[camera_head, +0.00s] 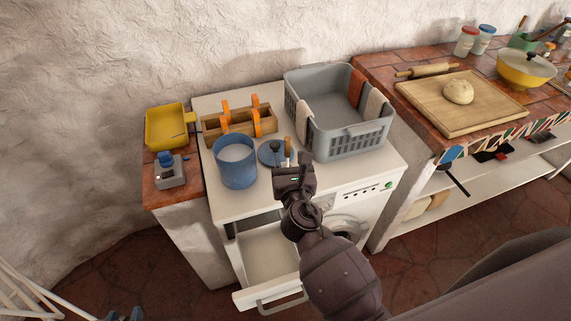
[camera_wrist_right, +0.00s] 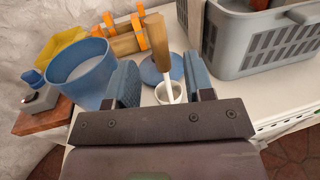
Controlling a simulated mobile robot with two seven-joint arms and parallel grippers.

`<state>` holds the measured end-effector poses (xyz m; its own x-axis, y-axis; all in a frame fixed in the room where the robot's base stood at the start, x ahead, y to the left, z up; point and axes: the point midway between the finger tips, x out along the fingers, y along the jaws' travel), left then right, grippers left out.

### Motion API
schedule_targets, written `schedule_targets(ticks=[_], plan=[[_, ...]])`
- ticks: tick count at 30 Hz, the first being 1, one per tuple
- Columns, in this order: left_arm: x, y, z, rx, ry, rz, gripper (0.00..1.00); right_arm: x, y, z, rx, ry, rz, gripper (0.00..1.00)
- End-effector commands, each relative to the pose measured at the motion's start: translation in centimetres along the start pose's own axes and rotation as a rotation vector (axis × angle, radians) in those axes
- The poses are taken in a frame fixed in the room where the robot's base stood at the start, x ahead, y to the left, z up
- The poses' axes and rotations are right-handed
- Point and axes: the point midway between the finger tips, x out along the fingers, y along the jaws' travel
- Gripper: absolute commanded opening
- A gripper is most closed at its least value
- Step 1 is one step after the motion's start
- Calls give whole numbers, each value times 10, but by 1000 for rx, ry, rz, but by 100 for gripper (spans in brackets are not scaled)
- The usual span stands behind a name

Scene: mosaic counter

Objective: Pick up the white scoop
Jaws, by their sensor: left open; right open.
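The white scoop (camera_wrist_right: 168,92) stands on the white machine top with its wooden handle pointing up. It shows between the fingers of my right gripper (camera_wrist_right: 162,78) in the wrist view, with a gap on each side. In the head view only its handle (camera_head: 288,144) shows clearly; my right gripper (camera_head: 293,166) hides the rest. My right gripper is open and empty. The blue fingertips of my left gripper (camera_head: 124,315) show at the bottom left edge of the head view, open, far from the scoop.
A blue tub (camera_head: 235,168) stands left of the scoop and a blue round lid (camera_head: 268,155) lies behind it. A wooden caddy with orange handles (camera_head: 239,123) is farther back. A grey basket (camera_head: 350,142) stands close on the right. An open drawer (camera_head: 268,253) sits below.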

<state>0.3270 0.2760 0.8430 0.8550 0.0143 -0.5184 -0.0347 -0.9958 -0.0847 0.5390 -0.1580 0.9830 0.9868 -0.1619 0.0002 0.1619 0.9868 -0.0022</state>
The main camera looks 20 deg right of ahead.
Motion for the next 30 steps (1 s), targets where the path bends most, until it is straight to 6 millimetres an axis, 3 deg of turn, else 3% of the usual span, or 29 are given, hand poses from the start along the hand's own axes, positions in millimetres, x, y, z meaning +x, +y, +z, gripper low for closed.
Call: schedule_targets(ticks=[7, 16, 26, 30], plan=[[0, 0, 0, 0, -1, 0, 43, 15, 0, -1, 2, 0, 0, 48], [0, 0, 2, 0, -2, 0, 43, 53, -1, -5, 2, 0, 0, 48], [0, 0, 2, 1, -2, 0, 43, 60, -1, -5, 3, 1, 1, 48], [0, 0, 2, 1, -2, 0, 43, 60, -1, -5, 3, 1, 1, 31]])
